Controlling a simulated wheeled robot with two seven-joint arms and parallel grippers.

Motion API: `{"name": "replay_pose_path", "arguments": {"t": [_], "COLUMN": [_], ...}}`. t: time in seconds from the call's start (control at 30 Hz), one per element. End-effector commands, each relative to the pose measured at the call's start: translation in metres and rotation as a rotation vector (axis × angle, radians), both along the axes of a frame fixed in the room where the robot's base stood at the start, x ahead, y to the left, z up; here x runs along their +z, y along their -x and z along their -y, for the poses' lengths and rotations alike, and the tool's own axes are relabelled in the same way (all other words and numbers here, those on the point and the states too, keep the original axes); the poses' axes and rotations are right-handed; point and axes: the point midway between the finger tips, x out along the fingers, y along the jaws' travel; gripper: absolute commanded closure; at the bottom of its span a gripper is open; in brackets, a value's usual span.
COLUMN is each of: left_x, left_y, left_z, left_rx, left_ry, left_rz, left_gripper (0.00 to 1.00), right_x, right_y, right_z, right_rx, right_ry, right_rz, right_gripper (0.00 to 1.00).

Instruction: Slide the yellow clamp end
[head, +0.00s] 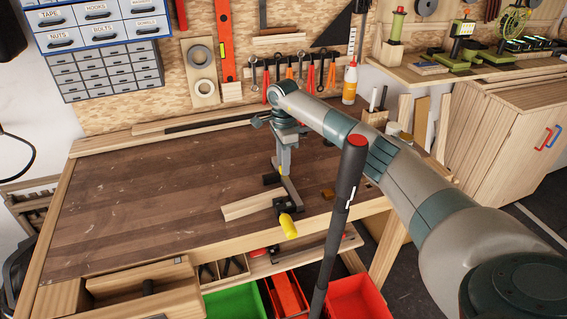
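A bar clamp lies at the front edge of the workbench. Its yellow handle (288,226) points toward me over the edge, beside a dark sliding jaw, and its grey bar (291,190) runs back across the bench top. A light wooden board (250,206) lies to the left, its right end at the clamp's dark jaw. My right gripper (283,168) points down over the far part of the clamp, away from the yellow end. Its fingers are small and overlap the clamp, so I cannot tell whether they are open or touching it. My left gripper is not in view.
A dark pole with a red top (353,145) rises in the foreground, right of the clamp. An open wooden drawer (150,285) and green (236,302) and red (360,297) bins are below the front edge. The left of the bench top (150,200) is clear.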

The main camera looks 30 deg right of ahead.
Motion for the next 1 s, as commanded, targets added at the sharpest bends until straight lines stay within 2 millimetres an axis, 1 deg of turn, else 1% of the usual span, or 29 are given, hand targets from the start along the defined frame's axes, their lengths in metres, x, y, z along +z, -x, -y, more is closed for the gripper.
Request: {"name": "replay_pose_path", "arguments": {"t": [0.5,0.67,0.8,0.83,0.87,0.9,1.0], "left_x": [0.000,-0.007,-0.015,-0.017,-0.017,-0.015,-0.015], "left_y": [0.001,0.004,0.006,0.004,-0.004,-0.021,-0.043], "left_z": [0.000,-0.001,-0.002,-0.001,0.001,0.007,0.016], "left_rx": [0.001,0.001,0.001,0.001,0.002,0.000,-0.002], "left_ry": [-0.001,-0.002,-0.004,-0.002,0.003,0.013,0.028], "left_rz": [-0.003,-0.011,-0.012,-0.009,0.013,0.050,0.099], "left_gripper": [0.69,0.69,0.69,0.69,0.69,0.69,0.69], "right_x": [0.000,0.016,0.038,0.043,0.049,0.057,0.077], "right_y": [0.000,-0.001,-0.002,-0.002,-0.002,-0.001,-0.001], "right_z": [0.000,0.000,0.000,0.000,0.000,0.001,0.000], "right_rx": [0.000,0.000,0.001,0.001,0.001,0.000,-0.001], "right_ry": [0.000,0.001,0.001,0.000,0.000,0.001,0.000], "right_rz": [0.000,0.003,0.005,0.006,0.005,0.005,0.005], "right_gripper": [0.66,0.66,0.66,0.66,0.66,0.66,0.66]}}
